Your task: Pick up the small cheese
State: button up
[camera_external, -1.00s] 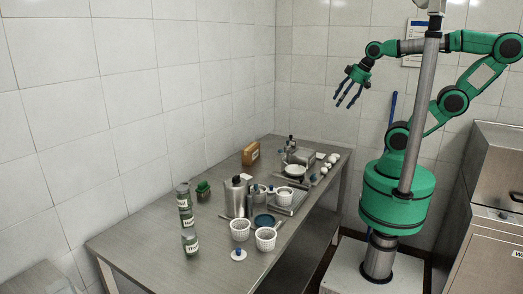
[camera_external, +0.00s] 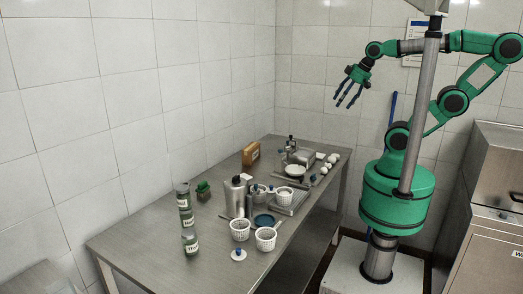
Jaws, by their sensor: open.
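My gripper (camera_external: 347,101) hangs high in the air to the right of the table, well above and apart from everything on it. Its fingers are spread open and empty. I cannot pick out the small cheese for sure. Several small white pieces (camera_external: 331,160) lie at the table's far right edge, but they are too small to identify. An orange-brown block (camera_external: 251,153) stands at the back by the wall, and I cannot tell what it is.
The metal table (camera_external: 142,243) holds white perforated baskets (camera_external: 240,230) (camera_external: 265,239), a steel bottle (camera_external: 236,198), several dark labelled jars (camera_external: 190,243), a blue dish (camera_external: 264,221) and a green plant-like item (camera_external: 203,189). The front left of the table is bare.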

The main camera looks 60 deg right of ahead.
dwell(0.3)
jog(key=m+g+y, duration=0.1)
jog(key=g, duration=0.2)
send_over(324, 168)
jog(key=s, duration=0.1)
jog(key=s+d+f+x, duration=0.1)
jog(key=s+x, duration=0.2)
jog(key=x, duration=1.1)
jog(key=d+f, duration=0.1)
jog(key=f, duration=0.3)
jog(key=d+f+m+g+y+b, duration=0.1)
jog(key=f, duration=0.3)
jog(key=d+f+m+g, duration=0.1)
jog(key=d+f, duration=0.1)
jog(key=f, duration=0.3)
jog(key=shift+w+y, duration=0.25)
jog(key=shift+y, duration=0.05)
jog(key=shift+f, duration=0.2)
jog(key=shift+b+x, duration=1.2)
jog(key=shift+x, duration=2.95)
jog(key=shift+b+x, duration=0.9)
jog(key=shift+x, duration=1.7)
jog(key=shift+s, duration=0.15)
